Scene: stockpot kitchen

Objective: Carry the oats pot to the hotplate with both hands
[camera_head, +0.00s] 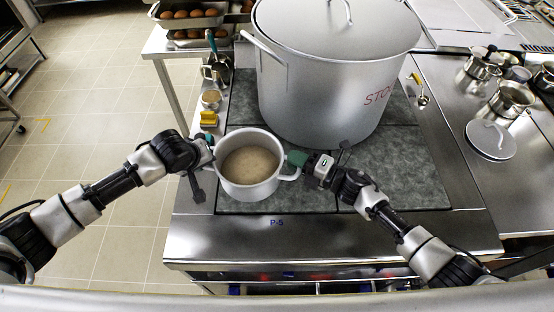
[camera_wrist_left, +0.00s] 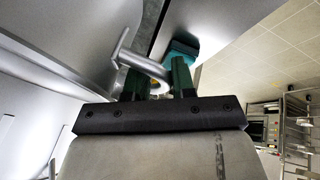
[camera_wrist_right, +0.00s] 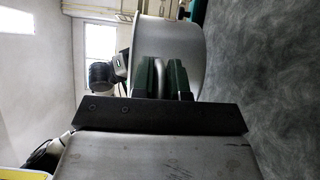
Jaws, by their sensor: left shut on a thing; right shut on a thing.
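The oats pot (camera_head: 249,187) is a light metal pot with beige contents, between my two grippers on the front left of the dark hotplate (camera_head: 310,199) in the head view. I cannot tell if it touches the surface. My left gripper (camera_head: 207,147) is shut on its left handle, which shows between the fingers (camera_wrist_left: 158,82) in the left wrist view. My right gripper (camera_head: 296,166) is shut on its right handle; the right wrist view shows the handle between the fingers (camera_wrist_right: 161,80) and the pot's side (camera_wrist_right: 168,45) beyond.
A big lidded stockpot (camera_head: 320,95) stands right behind. A yellow sponge-like block (camera_head: 209,119), a small cup (camera_head: 211,99) and a utensil holder (camera_head: 217,73) are at the left edge. A loose lid (camera_head: 490,140) and small pots (camera_head: 511,100) lie right. The front right hotplate is clear.

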